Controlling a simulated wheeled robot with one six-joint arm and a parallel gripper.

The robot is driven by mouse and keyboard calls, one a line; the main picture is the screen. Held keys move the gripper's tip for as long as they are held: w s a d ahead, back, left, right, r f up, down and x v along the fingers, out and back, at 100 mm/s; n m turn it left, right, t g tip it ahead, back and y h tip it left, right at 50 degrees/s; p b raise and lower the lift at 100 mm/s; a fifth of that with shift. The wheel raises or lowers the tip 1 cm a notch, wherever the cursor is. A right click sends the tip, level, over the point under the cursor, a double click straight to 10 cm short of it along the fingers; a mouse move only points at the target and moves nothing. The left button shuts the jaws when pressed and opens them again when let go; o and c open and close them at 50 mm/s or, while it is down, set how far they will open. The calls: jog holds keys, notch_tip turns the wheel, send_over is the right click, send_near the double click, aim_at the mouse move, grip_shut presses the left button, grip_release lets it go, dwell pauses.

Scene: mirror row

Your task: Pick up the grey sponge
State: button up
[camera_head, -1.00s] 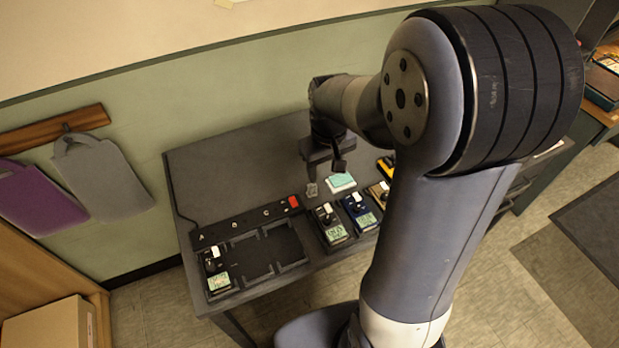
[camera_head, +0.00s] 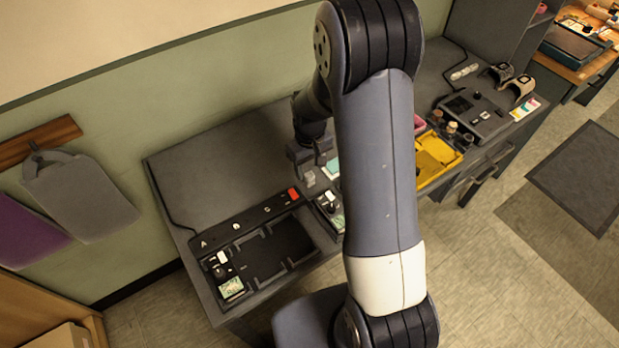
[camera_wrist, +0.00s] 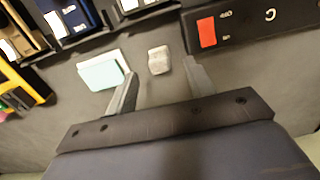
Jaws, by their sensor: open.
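The grey sponge (camera_wrist: 158,60) is a small pale grey block on the dark bench. It also shows in the head view (camera_head: 310,179), just below my gripper (camera_head: 312,162). In the wrist view my gripper (camera_wrist: 160,80) is open and empty. Its two fingers point toward the sponge, one to each side, and the sponge shows just past the gap between their tips. I cannot tell the exact height of the tips above the bench.
A white block with a teal top (camera_wrist: 102,70) lies close left of the sponge in the wrist view, near the left finger. A black strip with a red switch (camera_head: 293,194) is near the sponge. A yellow tray (camera_head: 435,158) stands farther right, partly behind my arm.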

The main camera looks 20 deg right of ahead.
aim_at(310, 174)
jog(key=shift+w+f+p, duration=0.2)
jog(key=shift+f+p, duration=0.45)
jog(key=shift+f, duration=1.75)
jog(key=shift+c, duration=0.3)
jog(key=c, duration=1)
jog(key=shift+r, duration=0.1)
notch_tip(310, 174, up, 10)
jog(key=shift+f+b, duration=0.1)
jog(key=shift+b, duration=0.7)
